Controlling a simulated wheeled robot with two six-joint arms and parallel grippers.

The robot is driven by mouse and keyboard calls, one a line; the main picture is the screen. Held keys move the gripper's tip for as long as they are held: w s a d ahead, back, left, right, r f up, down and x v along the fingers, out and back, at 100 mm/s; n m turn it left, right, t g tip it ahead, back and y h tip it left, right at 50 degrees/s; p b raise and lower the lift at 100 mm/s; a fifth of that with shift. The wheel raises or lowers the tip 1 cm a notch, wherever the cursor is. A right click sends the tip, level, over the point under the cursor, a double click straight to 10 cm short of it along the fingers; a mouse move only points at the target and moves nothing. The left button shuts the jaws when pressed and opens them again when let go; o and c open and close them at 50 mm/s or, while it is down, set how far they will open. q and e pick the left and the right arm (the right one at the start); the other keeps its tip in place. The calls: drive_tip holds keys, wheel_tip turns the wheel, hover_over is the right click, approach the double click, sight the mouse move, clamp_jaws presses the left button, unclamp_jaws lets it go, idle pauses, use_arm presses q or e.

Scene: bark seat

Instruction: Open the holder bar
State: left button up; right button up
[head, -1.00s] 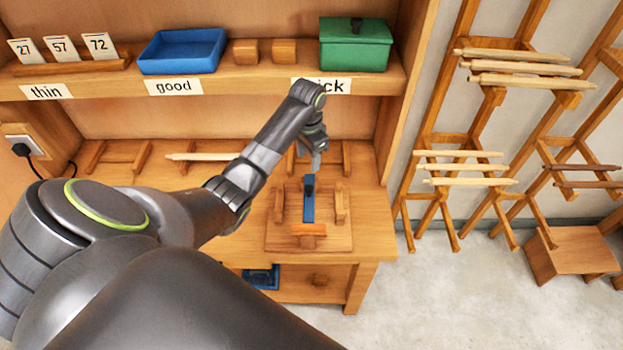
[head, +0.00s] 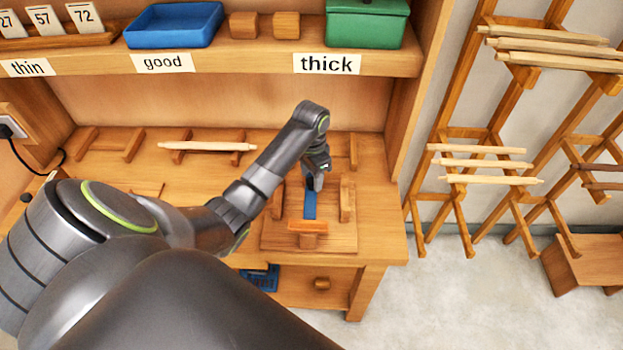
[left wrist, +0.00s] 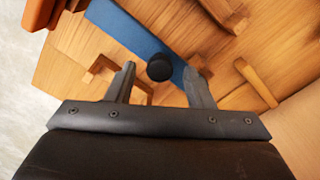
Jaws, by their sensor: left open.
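The holder bar is a flat blue bar (head: 310,206) lying over a wooden holder (head: 345,243) on the bench. In the left wrist view the blue bar (left wrist: 130,30) runs diagonally and carries a round black knob (left wrist: 159,67). My left gripper (head: 315,184) is over the far end of the bar and hides the knob in the head view. In the left wrist view its two open fingers (left wrist: 160,78) lie to either side of the knob, with gaps showing. I cannot tell whether the tips reach knob height. My right gripper is not in view.
Wooden uprights (head: 346,200) flank the bar, with an orange-brown block (head: 307,227) at its near end. A pale stick (head: 207,146) rests on supports at the left. A shelf with a blue tray (head: 174,24) and green box (head: 367,22) overhangs behind. Racks of sticks stand right.

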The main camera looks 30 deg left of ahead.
use_arm(q)
drive_tip(key=shift+f, duration=0.2)
clamp_jaws()
idle(0.3)
